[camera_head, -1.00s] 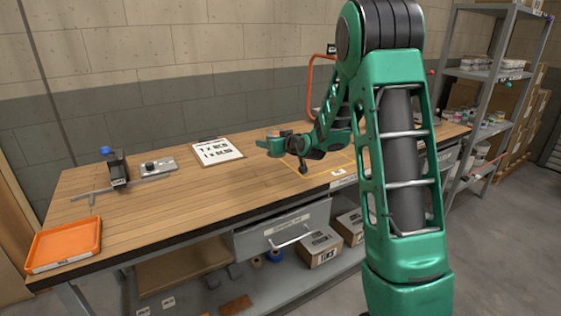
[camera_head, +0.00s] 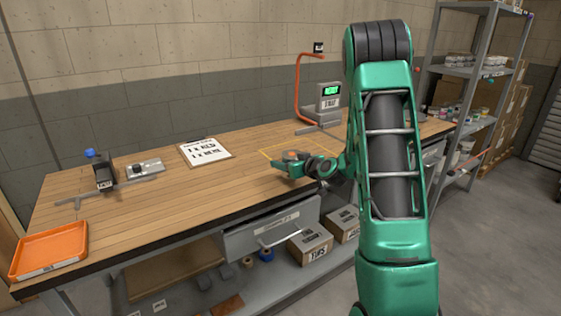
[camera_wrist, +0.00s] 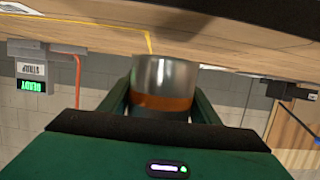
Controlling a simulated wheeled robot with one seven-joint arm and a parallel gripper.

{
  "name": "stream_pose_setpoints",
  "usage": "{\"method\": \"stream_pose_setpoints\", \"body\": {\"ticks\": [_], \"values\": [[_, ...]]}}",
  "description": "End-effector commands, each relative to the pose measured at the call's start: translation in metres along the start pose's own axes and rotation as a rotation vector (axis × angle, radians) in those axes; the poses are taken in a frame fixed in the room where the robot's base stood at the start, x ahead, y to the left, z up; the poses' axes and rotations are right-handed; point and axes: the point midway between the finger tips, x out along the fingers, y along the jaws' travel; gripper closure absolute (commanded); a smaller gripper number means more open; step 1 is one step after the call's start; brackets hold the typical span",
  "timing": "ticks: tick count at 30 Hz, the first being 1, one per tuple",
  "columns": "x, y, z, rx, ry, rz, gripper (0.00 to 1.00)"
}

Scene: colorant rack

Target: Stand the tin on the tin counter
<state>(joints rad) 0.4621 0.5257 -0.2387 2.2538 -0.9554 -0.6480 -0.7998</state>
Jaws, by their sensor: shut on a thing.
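My gripper (camera_head: 292,163) is shut on the tin (camera_wrist: 166,75), a silver cylinder with an orange-brown band, gripped between the two green fingers in the wrist view. In the head view the gripper is low over the wooden bench (camera_head: 120,215), at the near left part of a yellow outline (camera_head: 268,152) on its top. The tin is mostly hidden there by the fingers. The wrist picture is upside down, with the bench top along its upper part. I cannot tell whether the tin touches the bench. No surface is clearly labelled as the tin counter.
A grey device with a green screen (camera_head: 330,91) stands behind the outline, beside an orange curved tube (camera_head: 297,90). A clipboard (camera_head: 205,151), a clamp-like tool (camera_head: 103,172) and an orange tray (camera_head: 50,247) are to the left. A shelf rack (camera_head: 478,72) stands right.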

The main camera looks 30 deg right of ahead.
Motion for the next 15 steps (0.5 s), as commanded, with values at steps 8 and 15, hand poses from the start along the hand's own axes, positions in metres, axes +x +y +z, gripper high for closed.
{"method": "stream_pose_setpoints", "body": {"ticks": [8, 15], "values": [[0.009, 0.001, 0.028, 0.003, -0.001, 0.001, 0.73], [0.009, 0.001, 0.028, 0.001, 0.001, 0.002, 0.73]]}}
